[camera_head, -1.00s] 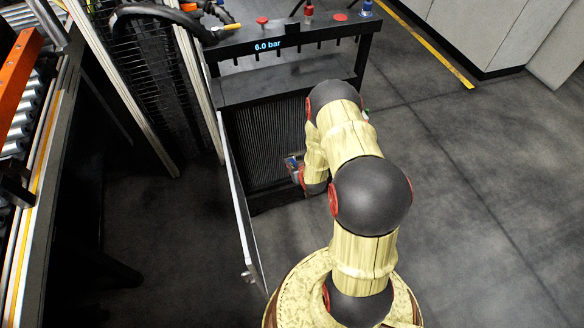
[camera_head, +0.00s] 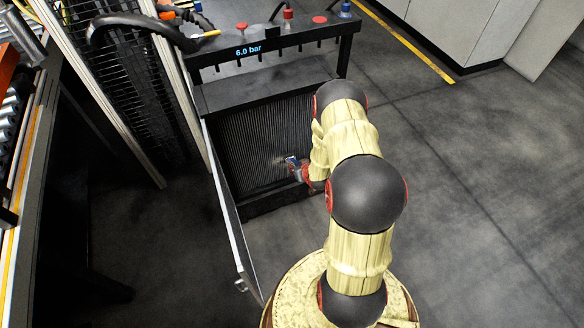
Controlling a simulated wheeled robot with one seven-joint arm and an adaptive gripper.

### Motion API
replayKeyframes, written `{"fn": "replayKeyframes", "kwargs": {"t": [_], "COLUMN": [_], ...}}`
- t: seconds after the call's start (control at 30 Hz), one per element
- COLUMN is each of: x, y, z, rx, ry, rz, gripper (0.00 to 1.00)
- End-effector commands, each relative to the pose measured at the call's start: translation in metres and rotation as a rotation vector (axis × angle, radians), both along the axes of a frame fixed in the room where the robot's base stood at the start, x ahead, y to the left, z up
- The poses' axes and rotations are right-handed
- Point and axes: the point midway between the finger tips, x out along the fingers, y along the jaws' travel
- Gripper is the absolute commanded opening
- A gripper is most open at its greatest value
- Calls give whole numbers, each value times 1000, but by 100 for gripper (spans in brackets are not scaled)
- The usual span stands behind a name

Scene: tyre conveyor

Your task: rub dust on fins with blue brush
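The fins (camera_head: 255,130) are a dark, finely ribbed upright panel in a black frame below the shelf. My gripper (camera_head: 298,166) is low at the right part of the panel, partly hidden by my arm. A small blue piece, which looks like the blue brush (camera_head: 291,160), shows at its fingers, facing the fins. A pale patch, perhaps dust (camera_head: 277,161), shows on the fins just left of the brush. I cannot tell whether the bristles touch the fins. The fingers are too small to see clearly.
A black rack (camera_head: 290,38) above the fins carries a "6.0 bar" display and red and blue-topped items. An open panel door (camera_head: 232,225) stands left of the fins. A roller conveyor (camera_head: 30,180) runs at far left. Floor at right is clear.

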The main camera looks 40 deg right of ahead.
Motion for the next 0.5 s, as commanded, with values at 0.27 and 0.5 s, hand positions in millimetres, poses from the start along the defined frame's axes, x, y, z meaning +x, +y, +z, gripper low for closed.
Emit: {"fn": "replayKeyframes", "kwargs": {"t": [0.27,0.5], "x": [-2,-8], "y": [-14,-31], "z": [2,2], "rx": [-3,-3], "ry": [-5,-5], "rz": [-3,-1], "gripper": [0,0]}}
